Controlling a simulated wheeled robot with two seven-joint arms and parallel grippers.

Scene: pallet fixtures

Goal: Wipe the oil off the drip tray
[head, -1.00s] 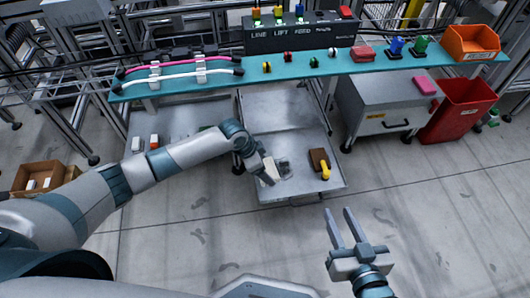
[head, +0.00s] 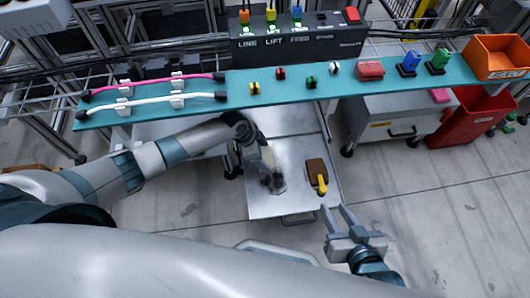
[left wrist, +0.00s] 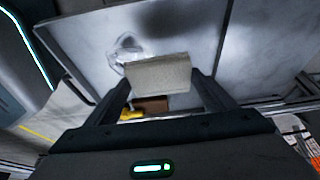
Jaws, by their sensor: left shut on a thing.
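The grey metal drip tray (head: 290,204) lies below the teal shelf in the head view; its surface (left wrist: 255,50) fills much of the left wrist view. My left gripper (head: 270,176) is over the tray, shut on a pale beige block-like wiper (left wrist: 158,75). A glossy wet-looking patch (left wrist: 124,48) shows beside the wiper in the left wrist view. A dark smudge shows at the gripper's tip in the head view; whether it is oil or shadow I cannot tell. Whether the wiper touches the tray is unclear. My right gripper (head: 336,212) is open and empty, near the tray's front right corner.
A brown block with a yellow handle (head: 317,172) sits on the tray's right side. The teal shelf (head: 300,88) above bears hoses, small knobs and an orange bin (head: 496,58). A grey cabinet (head: 400,118) and red bin (head: 474,122) stand right. Floor at front right is clear.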

